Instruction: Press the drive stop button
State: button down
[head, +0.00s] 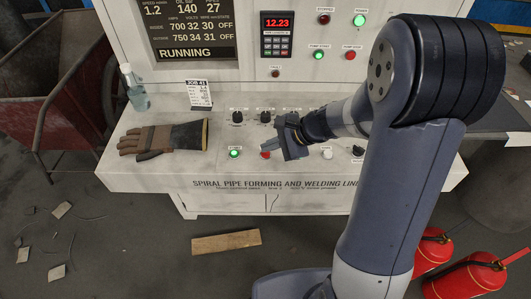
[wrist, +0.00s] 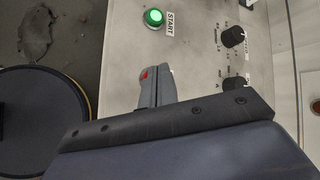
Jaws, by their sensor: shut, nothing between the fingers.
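The control desk carries a red button (head: 265,154) near its front edge, right of a lit green button (head: 235,153). The green button shows in the wrist view (wrist: 153,18) with a START label. I cannot read the red button's label. My gripper (head: 270,147) is shut and empty, with its fingertips right at the red button in the head view. In the wrist view, the closed fingers (wrist: 152,72) hide most of the button, and a small red patch shows at their tips. I cannot tell whether the tips touch it.
Black knobs (head: 237,117) stand behind the buttons. A white button (head: 327,154) is to the right. The upright panel (head: 345,70) rises behind.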

jog(key=shift+f+b, duration=0.35)
jog(key=shift+b, duration=0.05)
dwell(0.5)
jog(key=shift+r, duration=0.1)
dwell(0.3)
jog(key=shift+r+p, duration=0.55)
jog(key=shift+r, duration=0.15)
jog(key=shift+r, duration=0.1)
jog(key=shift+r+p, duration=1.95)
jog(key=shift+r, duration=0.4)
